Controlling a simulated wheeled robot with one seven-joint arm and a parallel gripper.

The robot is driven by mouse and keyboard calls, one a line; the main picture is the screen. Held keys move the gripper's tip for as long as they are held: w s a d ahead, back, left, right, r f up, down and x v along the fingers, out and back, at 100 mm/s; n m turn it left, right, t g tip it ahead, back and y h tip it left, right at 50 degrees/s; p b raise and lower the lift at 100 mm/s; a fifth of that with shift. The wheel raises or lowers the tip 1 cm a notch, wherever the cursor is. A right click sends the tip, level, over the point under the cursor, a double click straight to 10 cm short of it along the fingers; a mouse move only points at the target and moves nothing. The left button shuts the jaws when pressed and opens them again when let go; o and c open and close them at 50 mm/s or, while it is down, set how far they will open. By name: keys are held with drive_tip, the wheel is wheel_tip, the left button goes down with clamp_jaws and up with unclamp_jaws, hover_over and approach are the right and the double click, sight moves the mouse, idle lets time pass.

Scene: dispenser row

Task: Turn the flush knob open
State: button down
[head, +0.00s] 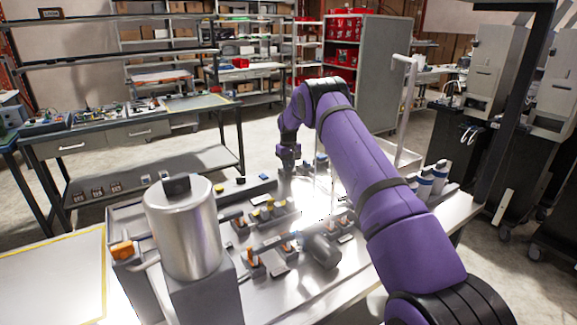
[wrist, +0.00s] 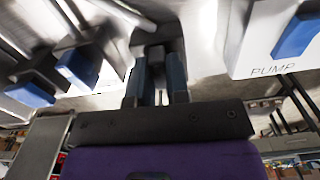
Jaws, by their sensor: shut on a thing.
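My gripper (head: 288,160) is at the far side of the equipment bench, pointing down. In the wrist view, its two fingers (wrist: 160,85) are closed on a dark grey, knob-like piece (wrist: 155,38). The fingers cover much of that piece, and I see no label on it, so I cannot confirm that it is the flush knob. A blue knob (wrist: 297,35) on a white panel marked PUMP is at the right, apart from the fingers. Another blue knob (wrist: 78,68) on a dark base is at the left. The head view is too small to show which way the held piece is turned.
A large metal cylinder (head: 186,235) stands at the bench's near left. Several orange-handled fittings (head: 253,265) and yellow-topped ones (head: 270,207) crowd the bench between it and my arm. The floor left of the bench is open.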

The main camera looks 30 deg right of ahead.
drive_tip(key=shift+n, duration=0.4)
drive_tip(key=c, duration=1.1)
unclamp_jaws()
wheel_tip(320, 180, up, 11)
drive_tip(key=shift+f, duration=0.1)
